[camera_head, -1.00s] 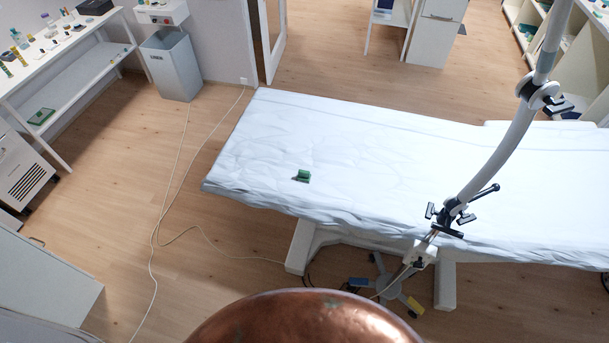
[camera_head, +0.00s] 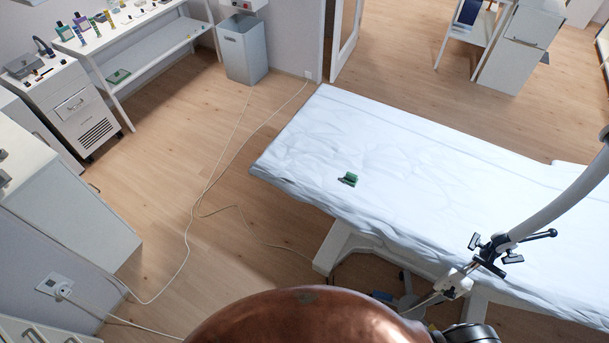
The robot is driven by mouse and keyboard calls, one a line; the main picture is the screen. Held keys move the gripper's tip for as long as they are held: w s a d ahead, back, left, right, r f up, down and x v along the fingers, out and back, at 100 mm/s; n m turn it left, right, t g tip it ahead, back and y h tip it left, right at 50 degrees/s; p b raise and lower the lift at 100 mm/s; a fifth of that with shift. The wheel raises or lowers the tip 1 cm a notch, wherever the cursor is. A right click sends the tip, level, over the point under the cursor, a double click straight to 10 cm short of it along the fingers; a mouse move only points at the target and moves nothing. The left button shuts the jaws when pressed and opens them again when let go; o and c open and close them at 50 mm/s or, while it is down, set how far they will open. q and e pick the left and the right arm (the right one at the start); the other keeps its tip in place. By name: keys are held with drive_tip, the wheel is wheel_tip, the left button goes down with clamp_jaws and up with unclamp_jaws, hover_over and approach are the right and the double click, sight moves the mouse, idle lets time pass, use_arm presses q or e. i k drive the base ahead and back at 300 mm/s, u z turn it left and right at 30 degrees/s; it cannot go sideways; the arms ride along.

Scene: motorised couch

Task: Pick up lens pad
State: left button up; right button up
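No thing in view can be told for sure as the lens pad. A small green object (camera_head: 348,179) lies on the white sheet of the couch (camera_head: 430,165), near the couch's left end; it is too small to tell what it is. Another flat green item (camera_head: 118,76) lies on the lower shelf of the white table at the upper left. Neither of my grippers shows in the head view.
A long-armed stand (camera_head: 500,245) rises at the couch's near right side. A grey bin (camera_head: 243,50) stands by the back wall. Cables (camera_head: 193,215) run over the wooden floor, which is otherwise open left of the couch. White cabinets (camera_head: 75,110) line the left.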

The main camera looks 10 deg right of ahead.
sight(351, 179)
drive_tip(key=u, duration=1.1)
drive_tip(key=i, duration=1.8)
drive_tip(key=z, duration=4.5)
drive_tip(key=k, duration=0.8)
drive_tip(key=u, duration=0.45)
